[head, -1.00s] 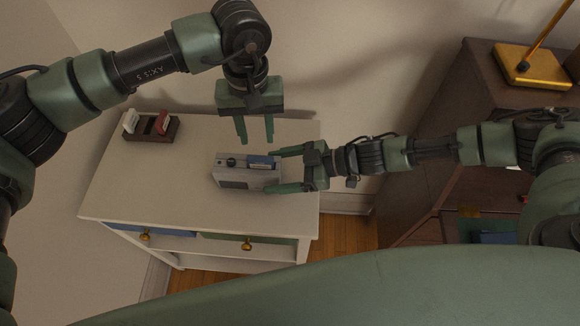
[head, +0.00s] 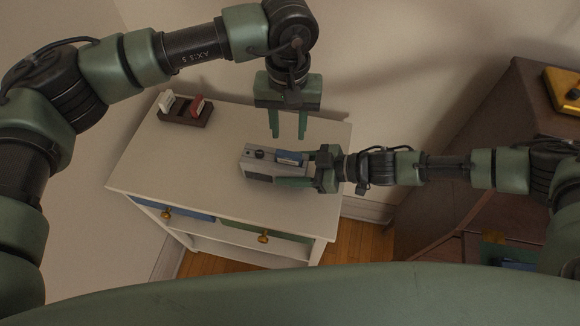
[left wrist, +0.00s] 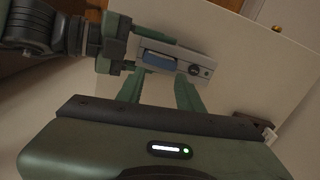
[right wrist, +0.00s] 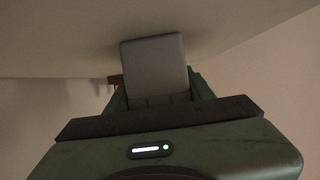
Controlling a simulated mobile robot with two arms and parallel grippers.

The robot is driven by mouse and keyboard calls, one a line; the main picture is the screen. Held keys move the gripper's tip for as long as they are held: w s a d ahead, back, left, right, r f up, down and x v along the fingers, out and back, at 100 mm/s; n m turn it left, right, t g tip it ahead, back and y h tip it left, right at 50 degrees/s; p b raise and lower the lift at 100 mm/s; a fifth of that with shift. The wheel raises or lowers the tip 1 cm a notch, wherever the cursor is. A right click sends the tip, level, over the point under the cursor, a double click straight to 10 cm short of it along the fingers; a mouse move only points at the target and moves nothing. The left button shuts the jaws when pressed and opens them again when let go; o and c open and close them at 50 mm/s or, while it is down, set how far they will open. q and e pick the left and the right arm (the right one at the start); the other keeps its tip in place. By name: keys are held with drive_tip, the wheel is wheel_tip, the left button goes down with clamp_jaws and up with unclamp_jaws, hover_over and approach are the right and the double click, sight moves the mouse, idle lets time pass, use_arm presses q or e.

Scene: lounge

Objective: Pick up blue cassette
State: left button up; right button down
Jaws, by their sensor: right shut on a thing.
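The blue cassette (head: 290,157) sits in the top of a grey cassette player (head: 258,165) on the white cabinet. My right gripper (head: 287,168) is shut on the player's right end, with one finger along its near side. In the right wrist view the grey end of the player (right wrist: 155,65) lies between the fingers, and the cassette is hidden. My left gripper (head: 288,137) is open and empty, pointing down above and just behind the player. In the left wrist view the blue cassette (left wrist: 158,60) appears between its fingertips, with no visible hold on it.
The white cabinet (head: 190,165) has free top space left of the player. A dark rack (head: 184,115) with white and red cassettes stands at its back left. A brown wooden cabinet (head: 470,125) stands right, with a brass object (head: 563,88) on top.

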use_arm(q)
drive_tip(key=o, duration=0.5)
drive_tip(key=shift+r, duration=0.2)
drive_tip(key=o, duration=0.4)
drive_tip(key=shift+d+r+m, duration=0.1)
drive_tip(key=shift+r+m, duration=0.4)
drive_tip(key=shift+r, duration=0.1)
drive_tip(key=shift+o, duration=0.2)
hover_over(288, 156)
drive_tip(key=shift+m, duration=0.3)
drive_tip(key=f, duration=0.5)
drive_tip(key=shift+w+d+f, duration=0.15)
drive_tip(key=shift+w+f, duration=0.15)
drive_tip(key=shift+f, duration=0.1)
drive_tip(key=shift+s+f, duration=0.15)
drive_tip(key=shift+f, duration=1.2)
drive_tip(key=shift+s+f, duration=0.1)
drive_tip(key=shift+f, duration=1.25)
